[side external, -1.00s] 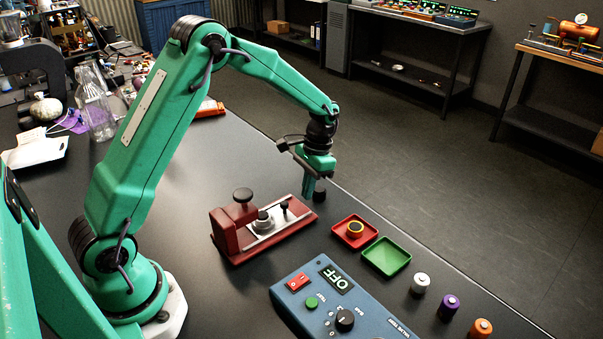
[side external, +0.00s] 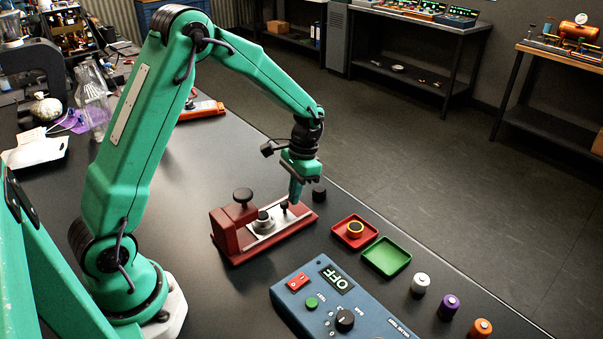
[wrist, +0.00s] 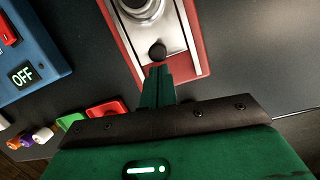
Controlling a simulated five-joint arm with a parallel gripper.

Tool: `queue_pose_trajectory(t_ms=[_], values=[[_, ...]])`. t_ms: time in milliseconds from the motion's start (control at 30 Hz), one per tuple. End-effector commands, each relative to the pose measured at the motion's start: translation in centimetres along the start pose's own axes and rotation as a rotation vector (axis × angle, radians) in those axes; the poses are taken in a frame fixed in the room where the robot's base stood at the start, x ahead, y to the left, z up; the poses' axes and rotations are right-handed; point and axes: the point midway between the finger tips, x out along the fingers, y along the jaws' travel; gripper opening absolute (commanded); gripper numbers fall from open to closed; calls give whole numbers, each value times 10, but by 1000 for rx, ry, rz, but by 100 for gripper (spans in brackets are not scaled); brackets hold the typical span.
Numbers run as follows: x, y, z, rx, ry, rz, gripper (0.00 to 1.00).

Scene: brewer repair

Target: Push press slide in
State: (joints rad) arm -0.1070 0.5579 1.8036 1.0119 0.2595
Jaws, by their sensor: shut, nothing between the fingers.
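The press is a dark red base and block (side external: 228,232) with a black knob (side external: 243,196) on top. Its silver slide (side external: 268,227) lies along the base, bearing a round metal piece (side external: 264,219) and a small black knob (side external: 284,206) near its outer end. In the wrist view the slide (wrist: 172,37) and its black knob (wrist: 157,52) are just ahead of my fingertips. My gripper (side external: 296,200) is shut and empty, pointing down at the slide's outer end beside the small knob. I cannot tell whether it touches the knob.
A blue control box (side external: 318,308) reading OFF is in front. A black cylinder (side external: 319,194) stands behind my gripper. White, purple and orange cylinders (side external: 421,284) stand at the right.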

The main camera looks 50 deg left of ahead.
Motion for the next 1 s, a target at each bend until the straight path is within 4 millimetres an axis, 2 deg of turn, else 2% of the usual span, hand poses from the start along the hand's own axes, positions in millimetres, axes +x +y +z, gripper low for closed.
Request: queue_pose_trajectory(t_ms=[500,1000], values=[[10,7,45,0,1,3,0],[13,7,49,-1,-10,6,0]])
